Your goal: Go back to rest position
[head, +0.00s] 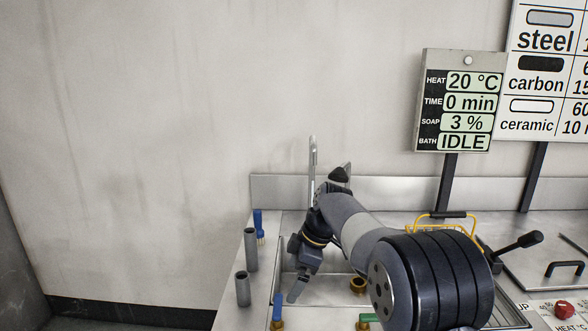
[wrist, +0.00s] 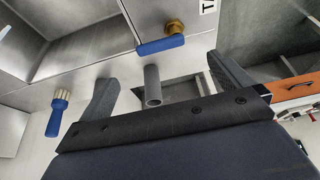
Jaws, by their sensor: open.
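My gripper (head: 297,290) hangs at the end of my bent arm over the left part of the steel counter, pointing down. In the wrist view my gripper (wrist: 161,72) has its two dark fingers wide apart, with nothing held. A grey tube (wrist: 152,85) shows between the fingers in that picture, apart from both of them. In the head view two upright grey tubes, a farther one (head: 251,250) and a nearer one (head: 242,289), stand left of my gripper.
A blue-handled brush (head: 259,225) stands at the counter's back left; a blue-handled valve (head: 277,312) is near the front. A yellow-handled basket (head: 445,219) is behind my arm. The display (head: 460,100) reads 20 °C, 0 min, 3 %, IDLE. The wall area at left is clear.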

